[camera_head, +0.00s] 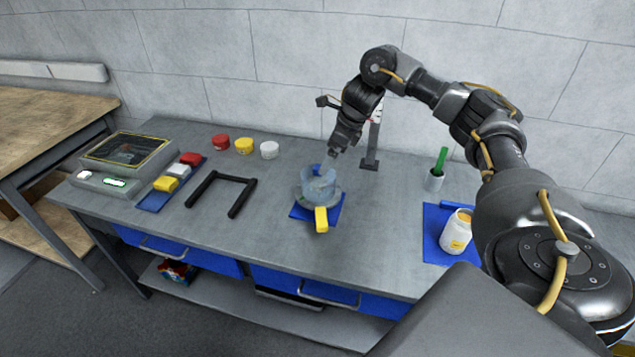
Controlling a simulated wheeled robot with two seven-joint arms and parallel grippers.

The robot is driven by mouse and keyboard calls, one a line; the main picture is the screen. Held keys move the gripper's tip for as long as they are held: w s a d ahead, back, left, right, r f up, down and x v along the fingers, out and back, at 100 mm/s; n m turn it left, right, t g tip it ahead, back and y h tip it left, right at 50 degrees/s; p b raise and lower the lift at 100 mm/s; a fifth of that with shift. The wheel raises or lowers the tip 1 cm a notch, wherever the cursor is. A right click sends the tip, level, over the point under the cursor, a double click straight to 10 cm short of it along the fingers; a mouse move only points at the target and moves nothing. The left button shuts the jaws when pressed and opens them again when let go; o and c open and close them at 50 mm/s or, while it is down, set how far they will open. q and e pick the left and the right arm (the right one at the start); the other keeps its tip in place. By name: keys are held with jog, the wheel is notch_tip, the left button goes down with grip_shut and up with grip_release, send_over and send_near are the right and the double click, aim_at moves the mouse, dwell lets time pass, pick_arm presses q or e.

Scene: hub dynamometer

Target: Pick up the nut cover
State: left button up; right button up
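I cannot tell for sure which item is the nut cover. Three small round caps, red (220,142), yellow (244,146) and white (269,150), stand in a row at the back of the grey bench. A translucent bluish cup-shaped part (318,187) sits on a round base on a blue mat (301,213) in the middle, with a yellow block (321,220) at its front. My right gripper (333,153) points down just above and behind this part, apart from the caps. Its fingers are too small to read. My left gripper is out of view.
A slim upright stand (371,150) is close behind my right gripper.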

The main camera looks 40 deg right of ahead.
aim_at(316, 177)
jog(key=x, duration=0.5)
jog(key=shift+w+f+p, duration=0.15)
jog(key=shift+p, duration=0.2)
jog(key=shift+a+f+p, duration=0.2)
jog(key=shift+f+p, duration=0.1)
jog(key=shift+p, duration=0.1)
jog(key=p+x, duration=0.1)
jog(key=x, duration=0.2)
jog(key=shift+w+f, duration=0.25)
jog(key=shift+f, duration=0.1)
jog(key=shift+w+a+f+p, duration=0.1)
jog(key=shift+w+f+p, duration=0.05)
jog(key=shift+f+p, duration=0.2)
jog(key=c, duration=0.6)
